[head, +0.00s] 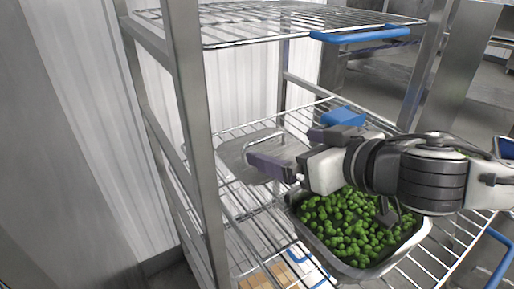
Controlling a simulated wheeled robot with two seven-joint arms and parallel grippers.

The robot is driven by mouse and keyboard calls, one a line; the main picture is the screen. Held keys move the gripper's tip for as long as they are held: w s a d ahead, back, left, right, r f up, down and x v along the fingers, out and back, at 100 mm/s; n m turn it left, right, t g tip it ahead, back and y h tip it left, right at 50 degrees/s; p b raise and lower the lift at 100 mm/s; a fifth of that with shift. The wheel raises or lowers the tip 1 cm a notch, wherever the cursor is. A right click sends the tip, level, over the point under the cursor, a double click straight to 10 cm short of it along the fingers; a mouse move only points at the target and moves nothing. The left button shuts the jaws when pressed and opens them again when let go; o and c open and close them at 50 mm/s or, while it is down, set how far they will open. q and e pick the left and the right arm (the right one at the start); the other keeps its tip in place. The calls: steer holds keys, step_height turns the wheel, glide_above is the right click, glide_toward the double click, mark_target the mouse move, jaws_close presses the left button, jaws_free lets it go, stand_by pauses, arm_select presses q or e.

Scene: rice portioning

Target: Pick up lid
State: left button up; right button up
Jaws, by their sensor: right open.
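The grey metal lid (236,153) lies on the middle wire shelf, left of a metal pan (310,236) of green vegetable pieces. My right gripper (282,148) reaches in from the right, over the pan, with its fingers at the lid's right side. The jaws are open and one finger overlaps the lid in the picture. The gripper hides part of the lid. I cannot tell whether the fingers touch it. My left gripper is not in view.
A wire rack surrounds the arm, with a post (190,130) at the left front. An upper wire shelf (280,22) with a blue-edged handle (360,34) is above. Boxes (268,277) sit on a lower level. A blue piece (342,116) shows behind the gripper.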

mark_target(266, 138)
steer(key=x, duration=0.6)
steer(key=shift+w+a+r+p, duration=0.25)
steer(key=shift+w+a+p, duration=0.05)
steer(key=shift+a+p, duration=0.1)
steer(key=shift+d, duration=0.1)
steer(key=c, duration=1.1)
steer(key=shift+c, duration=0.8)
steer(key=shift+r, duration=0.15)
